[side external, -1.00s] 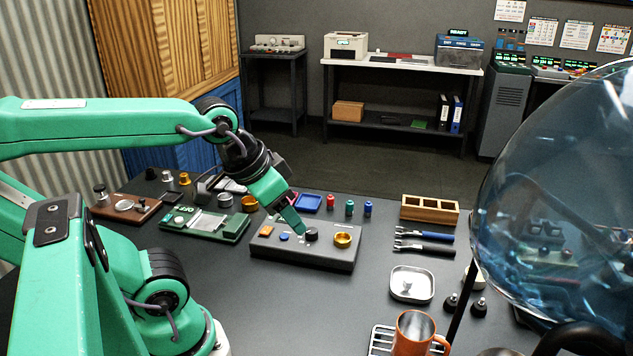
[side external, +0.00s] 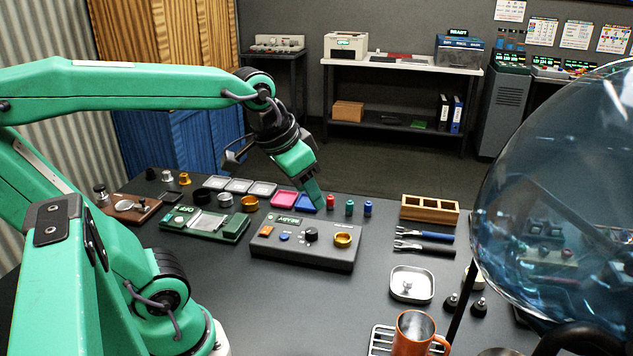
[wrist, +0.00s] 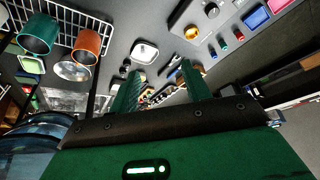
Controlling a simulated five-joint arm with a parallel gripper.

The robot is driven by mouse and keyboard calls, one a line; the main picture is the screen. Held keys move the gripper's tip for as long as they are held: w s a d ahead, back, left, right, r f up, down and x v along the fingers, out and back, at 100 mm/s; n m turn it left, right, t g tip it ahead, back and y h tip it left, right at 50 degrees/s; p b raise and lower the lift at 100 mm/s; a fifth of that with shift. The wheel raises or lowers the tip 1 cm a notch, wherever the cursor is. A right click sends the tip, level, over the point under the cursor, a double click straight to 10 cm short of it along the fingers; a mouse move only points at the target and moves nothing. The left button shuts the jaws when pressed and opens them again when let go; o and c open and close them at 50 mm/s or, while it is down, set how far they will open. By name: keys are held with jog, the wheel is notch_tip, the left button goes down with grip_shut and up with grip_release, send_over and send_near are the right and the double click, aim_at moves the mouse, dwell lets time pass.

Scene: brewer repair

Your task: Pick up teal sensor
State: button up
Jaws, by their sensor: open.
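The teal sensor (side external: 349,207) is a small upright cylinder on the dark bench, between a red one (side external: 331,202) and a blue one (side external: 368,208). My gripper (side external: 318,204) is to its left in the side view, pointing down and in front of the blue tray. It is apart from the teal sensor. In the wrist view the jaws (wrist: 160,78) are open with nothing held between them. The teal sensor shows there as a small dot (wrist: 224,44), up and to the right of the jaws.
The brewer control box (side external: 305,253) sits below the gripper in the side view. A pink tray (side external: 283,198) and blue tray (side external: 309,203) lie behind it. A wooden slotted holder (side external: 430,207) and two tools (side external: 424,243) are to the right. Bench left of the metal tray (side external: 411,285) is clear.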

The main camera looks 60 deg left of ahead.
jog(key=w+a+r+g, duration=0.1)
jog(key=w+a, duration=0.4)
jog(key=w, duration=0.5)
jog(key=g, duration=0.4)
send_over(350, 203)
jog(key=shift+m, duration=0.4)
notch_tip(350, 203, down, 17)
jog(key=shift+d+f, duration=0.1)
jog(key=shift+f, duration=0.1)
jog(key=shift+a+f, duration=0.3)
jog(key=shift+f, duration=1.4)
jog(key=shift+d+f, duration=0.1)
jog(key=shift+f, duration=2.5)
